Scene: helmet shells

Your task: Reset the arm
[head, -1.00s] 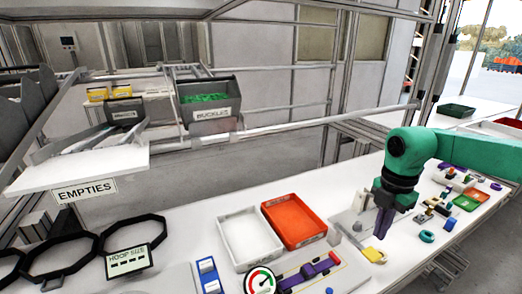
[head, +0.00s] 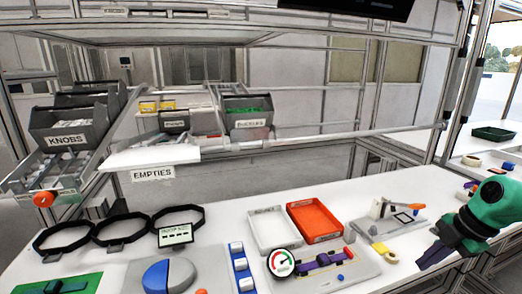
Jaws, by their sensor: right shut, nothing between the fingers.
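My right arm comes in at the right edge of the head view, a green link with a dark wrist. Its gripper (head: 432,256) is purple, shut and empty, over the right part of the white bench. My left gripper is not in view.
A white tray (head: 262,245) and an orange tray (head: 340,232) stand mid-bench. A gauge (head: 281,262) and a purple-strapped fixture (head: 328,259) lie in front. Black hoops (head: 60,252) stand at left. Above are the KNOBS bin (head: 66,140) and a green-filled bin (head: 248,124).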

